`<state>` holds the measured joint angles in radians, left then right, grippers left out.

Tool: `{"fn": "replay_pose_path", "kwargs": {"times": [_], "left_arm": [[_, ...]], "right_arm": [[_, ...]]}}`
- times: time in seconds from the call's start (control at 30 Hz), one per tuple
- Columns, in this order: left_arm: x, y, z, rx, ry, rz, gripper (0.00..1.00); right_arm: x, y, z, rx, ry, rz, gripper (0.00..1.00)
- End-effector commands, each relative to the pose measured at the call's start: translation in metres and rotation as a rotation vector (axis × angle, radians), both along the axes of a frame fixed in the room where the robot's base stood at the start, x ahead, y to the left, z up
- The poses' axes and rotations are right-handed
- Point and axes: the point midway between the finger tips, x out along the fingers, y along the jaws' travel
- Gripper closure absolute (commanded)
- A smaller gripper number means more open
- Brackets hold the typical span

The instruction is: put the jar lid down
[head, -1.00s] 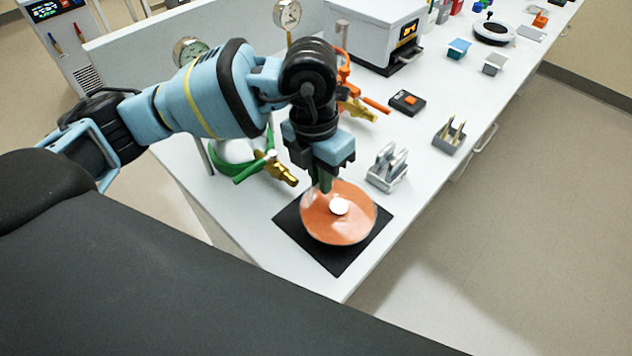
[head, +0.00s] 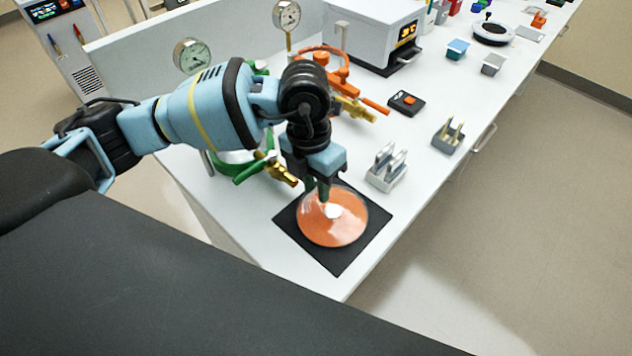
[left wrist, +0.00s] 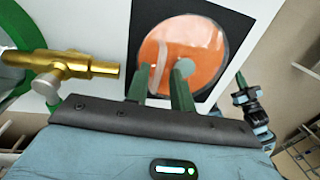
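The jar lid (head: 345,229) is a round orange disc with a glassy pale rim and a small white knob at its middle. It appears to lie flat on the black mat (head: 338,263) at the near end of the bench. My left gripper (head: 324,199) points down over the lid's far left part, close to the knob. In the left wrist view its two green fingers (left wrist: 160,74) stand apart, with the orange lid (left wrist: 205,40) showing between and beyond them. The knob is at the tip of the right finger, not between the fingers.
A brass valve with a green ring (head: 279,172) stands just left of the gripper, and an orange-handled valve (head: 360,108) lies behind. A grey slotted rack (head: 387,168) is close to the mat's right side. The bench edge runs close in front of the mat.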

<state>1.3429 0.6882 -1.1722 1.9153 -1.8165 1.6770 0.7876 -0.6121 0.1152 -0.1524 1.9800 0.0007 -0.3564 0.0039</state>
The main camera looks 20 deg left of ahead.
Motion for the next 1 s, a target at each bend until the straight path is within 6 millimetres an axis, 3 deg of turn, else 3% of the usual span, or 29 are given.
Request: {"fn": "replay_pose_path", "kwargs": {"times": [0.33, 0.47, 1.0], "left_arm": [[0.0, 0.0, 0.002, 0.0, -0.001, 0.0, 0.7], [0.001, 0.001, 0.012, -0.002, -0.003, 0.0, 0.7], [0.005, 0.011, 0.105, -0.001, -0.003, 0.0, 0.7]], "right_arm": [[0.0, 0.0, 0.0, 0.0, 0.001, 0.0, 1.0], [0.0, 0.0, 0.0, 0.0, 0.001, 0.0, 1.0], [0.0, 0.0, 0.0, -0.001, 0.001, 0.001, 1.0]]}}
